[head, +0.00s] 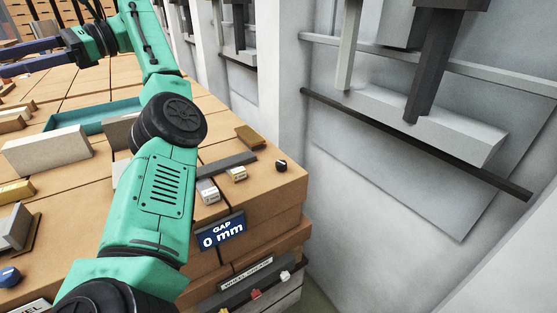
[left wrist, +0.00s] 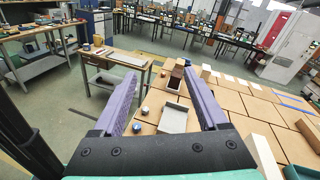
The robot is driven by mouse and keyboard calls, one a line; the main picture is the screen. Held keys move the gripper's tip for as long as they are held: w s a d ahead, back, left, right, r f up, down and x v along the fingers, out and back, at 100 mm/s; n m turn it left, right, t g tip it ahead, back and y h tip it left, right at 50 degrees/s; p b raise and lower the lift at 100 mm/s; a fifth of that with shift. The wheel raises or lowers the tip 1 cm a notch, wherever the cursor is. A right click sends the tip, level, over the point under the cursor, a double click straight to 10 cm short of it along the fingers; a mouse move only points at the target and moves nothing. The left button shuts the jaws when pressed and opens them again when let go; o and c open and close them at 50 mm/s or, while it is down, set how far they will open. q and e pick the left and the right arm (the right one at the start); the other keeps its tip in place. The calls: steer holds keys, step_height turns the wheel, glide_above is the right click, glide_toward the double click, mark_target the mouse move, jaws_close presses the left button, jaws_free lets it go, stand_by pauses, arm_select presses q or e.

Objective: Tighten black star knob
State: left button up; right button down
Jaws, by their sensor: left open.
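A small black knob (head: 281,165) sits near the right corner of the brown worktop (head: 262,185) in the head view. It is too small to tell whether it is star-shaped. My right gripper is not in view.
A dark bar (head: 227,163), small pale blocks (head: 207,191) and a brown piece (head: 250,137) lie near the knob. A teal tray (head: 65,123), pale block (head: 45,150) and blue knob (head: 10,277) are further left. A grey wall (head: 340,220) stands close to the right.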

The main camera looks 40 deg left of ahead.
arm_select(q)
steer(key=d+r+n+h, duration=1.5)
steer(key=d+r, duration=0.2)
steer(key=d, duration=0.1)
steer(key=w+d+r+n+t+h, duration=0.3)
steer(key=w+d+n+t+h, duration=0.3)
steer(key=w+d+n+t, duration=0.4)
steer(key=w+d+f+n+t+y+b, duration=0.1)
steer(key=w+d+f+n+t+y, duration=0.1)
steer(key=w+d+f+n+t, duration=0.45)
steer(key=w+d+f+n+t+y, duration=0.2)
steer(key=w+d+n+t, duration=0.3)
steer(key=w, duration=0.4)
steer(key=w+d+f+n+t+y, duration=0.1)
steer(key=w+f+n+t+y, duration=0.1)
steer(key=w+f+y, duration=0.55)
steer(key=n+g+y, duration=0.3)
steer(key=n+y, duration=0.1)
steer(key=y, duration=0.8)
glide_toward(281, 162)
steer(key=p+x, duration=0.3)
steer(key=x, duration=0.4)
steer(key=shift+w+f, duration=0.1)
steer(key=shift+f, duration=0.15)
steer(key=shift+w+a+f+p, duration=0.1)
steer(key=shift+f+p, duration=0.2)
steer(key=shift+f, duration=0.15)
